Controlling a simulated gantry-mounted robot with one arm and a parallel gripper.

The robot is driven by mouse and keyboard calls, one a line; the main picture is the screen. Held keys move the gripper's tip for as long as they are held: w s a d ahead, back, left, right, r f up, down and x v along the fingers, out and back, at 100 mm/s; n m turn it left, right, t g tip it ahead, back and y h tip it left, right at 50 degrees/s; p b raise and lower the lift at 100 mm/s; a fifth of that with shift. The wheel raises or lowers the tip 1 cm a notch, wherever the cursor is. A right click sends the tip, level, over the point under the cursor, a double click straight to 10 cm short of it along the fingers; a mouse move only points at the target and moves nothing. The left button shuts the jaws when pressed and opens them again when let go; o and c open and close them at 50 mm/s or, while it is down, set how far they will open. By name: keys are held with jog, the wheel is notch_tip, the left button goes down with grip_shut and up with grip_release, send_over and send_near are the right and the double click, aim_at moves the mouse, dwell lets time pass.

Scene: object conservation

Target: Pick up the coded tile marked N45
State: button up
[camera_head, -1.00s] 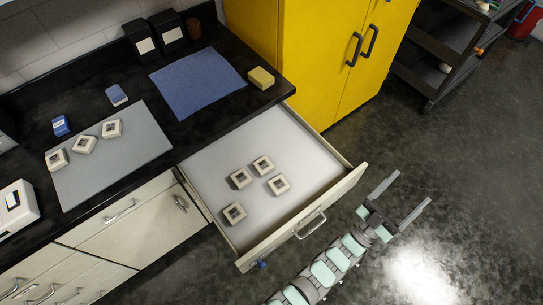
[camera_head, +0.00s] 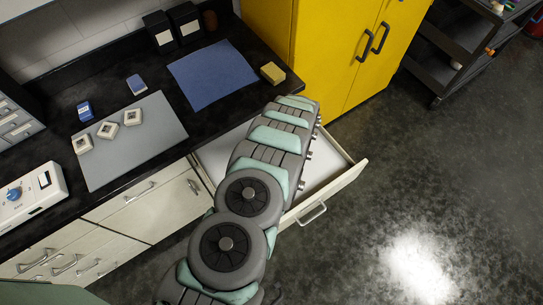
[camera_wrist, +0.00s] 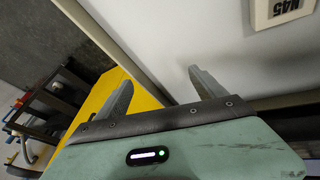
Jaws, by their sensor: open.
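The coded tile marked N45 (camera_wrist: 280,10) shows in the wrist view at the top right, cut off by the frame edge. It is pale with a dark printed label and lies on the white floor of the open drawer (camera_wrist: 222,38). My gripper (camera_wrist: 162,85) is open and empty, with its two fingers apart. The tile is up and to the right of the fingers, not between them. In the head view my arm covers most of the drawer (camera_head: 334,184), hiding the tiles in it and my gripper.
A blue cloth (camera_head: 212,76) and a yellow sponge (camera_head: 272,73) lie nearer the yellow cabinet (camera_head: 350,90). The drawer front rises at its open side.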

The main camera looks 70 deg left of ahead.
jog(key=s+d+r+n+g+h, duration=0.2)
jog(key=s+r, duration=0.1)
jog(key=s, duration=0.4)
jog(key=s+d+r+n+g+h, duration=0.1)
jog(key=s+d+r+h, duration=0.1)
jog(key=s, duration=0.6)
jog(key=shift+a+f+p, duration=0.15)
jog(key=shift+f+p, duration=0.15)
jog(key=shift+f, duration=2.55)
jog(key=shift+s+f, duration=0.2)
jog(key=shift+f, duration=2.3)
jog(key=c, duration=1.6)
